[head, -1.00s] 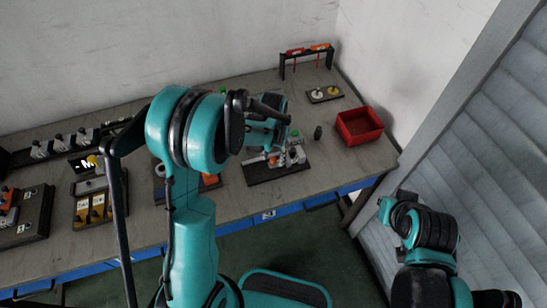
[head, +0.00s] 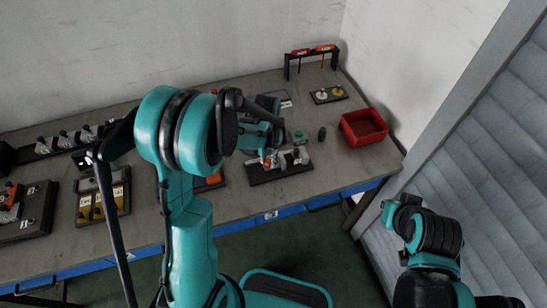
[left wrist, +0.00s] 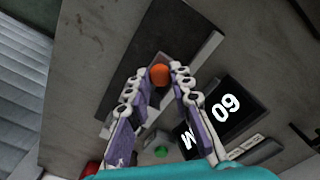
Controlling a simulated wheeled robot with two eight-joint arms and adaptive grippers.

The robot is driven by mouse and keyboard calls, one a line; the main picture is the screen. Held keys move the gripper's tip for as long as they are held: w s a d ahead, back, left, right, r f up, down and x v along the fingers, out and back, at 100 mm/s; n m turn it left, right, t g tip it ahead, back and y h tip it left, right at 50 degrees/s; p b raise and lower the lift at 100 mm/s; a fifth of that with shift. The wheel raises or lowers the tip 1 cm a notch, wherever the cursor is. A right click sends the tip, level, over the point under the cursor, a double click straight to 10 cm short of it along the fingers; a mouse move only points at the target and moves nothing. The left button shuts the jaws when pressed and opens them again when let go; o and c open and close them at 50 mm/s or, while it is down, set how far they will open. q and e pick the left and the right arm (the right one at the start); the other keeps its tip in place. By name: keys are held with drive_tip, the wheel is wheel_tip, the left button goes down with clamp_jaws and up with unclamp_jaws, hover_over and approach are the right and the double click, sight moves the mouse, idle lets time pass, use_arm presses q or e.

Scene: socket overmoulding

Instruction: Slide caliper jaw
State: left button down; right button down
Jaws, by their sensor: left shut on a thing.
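In the left wrist view, an orange round knob (left wrist: 159,74) sits between the fingertips of my left gripper (left wrist: 162,84), which is shut on it. The knob is over a long dark plate with a grey strip (left wrist: 184,62), seemingly the caliper; which part is the sliding jaw I cannot tell. A black display (left wrist: 225,106) with white digits lies right of the fingers. In the head view, my left gripper (head: 264,138) is at the dark fixture board (head: 287,172) with grey metal parts, its fingertips largely hidden. My right arm is at the right; its gripper does not show.
A red bin (head: 364,127) is at the right table end. More fixtures (head: 103,197) occupy the left.

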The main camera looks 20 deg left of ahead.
sight(267, 162)
use_arm(q)
drive_tip(key=c, duration=1.7)
unclamp_jaws()
drive_tip(key=shift+s+a, duration=0.1)
drive_tip(key=shift+a, duration=0.05)
drive_tip(key=o, duration=0.4)
drive_tip(key=shift+a, duration=0.15)
drive_tip(key=shift+r, duration=0.15)
wheel_tip(267, 162, up, 12)
drive_tip(key=shift+f, duration=0.15)
drive_tip(key=shift+s, duration=0.1)
